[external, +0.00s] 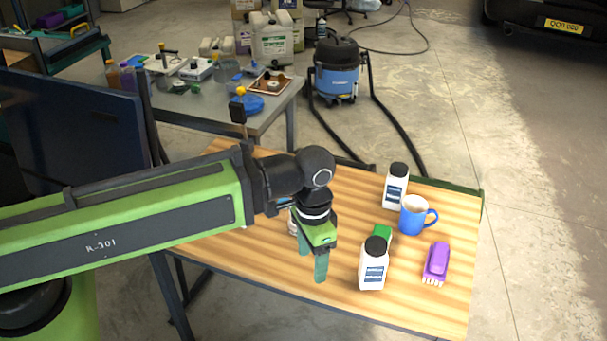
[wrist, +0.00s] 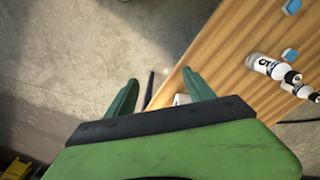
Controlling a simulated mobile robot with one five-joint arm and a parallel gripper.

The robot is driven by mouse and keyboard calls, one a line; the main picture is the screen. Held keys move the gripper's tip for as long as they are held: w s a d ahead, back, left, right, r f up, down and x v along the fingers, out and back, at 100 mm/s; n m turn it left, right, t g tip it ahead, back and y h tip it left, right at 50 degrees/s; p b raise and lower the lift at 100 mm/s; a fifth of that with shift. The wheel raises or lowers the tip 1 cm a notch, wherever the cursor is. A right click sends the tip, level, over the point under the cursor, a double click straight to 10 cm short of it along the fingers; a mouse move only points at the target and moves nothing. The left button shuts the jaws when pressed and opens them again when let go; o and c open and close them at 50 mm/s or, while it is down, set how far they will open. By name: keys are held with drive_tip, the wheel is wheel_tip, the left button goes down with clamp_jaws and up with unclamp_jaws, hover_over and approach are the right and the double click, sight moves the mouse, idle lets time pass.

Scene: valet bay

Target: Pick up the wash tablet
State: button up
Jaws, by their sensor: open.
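My gripper (external: 312,262) is open and empty above the near part of the wooden table, left of the front white bottle. Its two green fingers also show apart in the wrist view (wrist: 160,80). I cannot tell for certain which thing is the wash tablet. The wrist view shows two small blue blocks, one at the top right (wrist: 291,6) and one by the bottles (wrist: 290,54). A small white thing (wrist: 181,99) shows beside the right finger, mostly hidden by my gripper. In the external view my wrist partly hides a white thing (external: 292,223).
The wooden table (external: 450,305) also bears a front white bottle (external: 373,270), a rear white bottle (external: 395,192), a blue mug (external: 413,217), a green block (external: 383,232) and a purple brush (external: 437,260). A cluttered grey table (external: 180,110) and a blue vacuum (external: 337,75) stand behind.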

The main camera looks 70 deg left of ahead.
drive_tip(key=shift+c, duration=0.8)
